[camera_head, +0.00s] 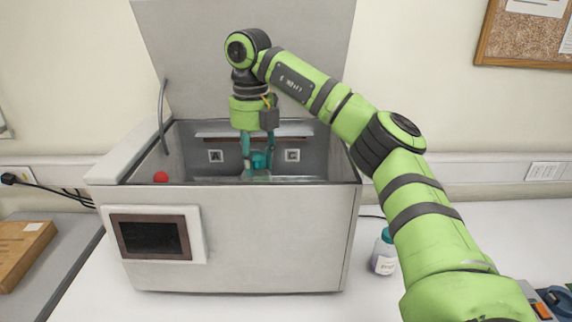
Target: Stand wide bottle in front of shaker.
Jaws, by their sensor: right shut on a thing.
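The shaker (240,240) is a large grey box with its lid (200,60) raised. My right gripper (258,160) reaches down inside it, pointing straight down. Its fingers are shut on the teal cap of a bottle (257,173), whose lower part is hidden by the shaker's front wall. Whether this bottle touches the shaker's floor cannot be told. A second bottle (384,256), clear with a white label and teal cap, stands upright on the table right of the shaker. I cannot tell for sure which is the wide one. My left gripper is not in view.
The white table (240,308) has a narrow clear strip in front of the shaker. A red ball-like knob (161,176) shows at the shaker's inner left. A brown box (22,250) lies at far left. A blue and orange device (548,300) is at lower right, beside my right arm.

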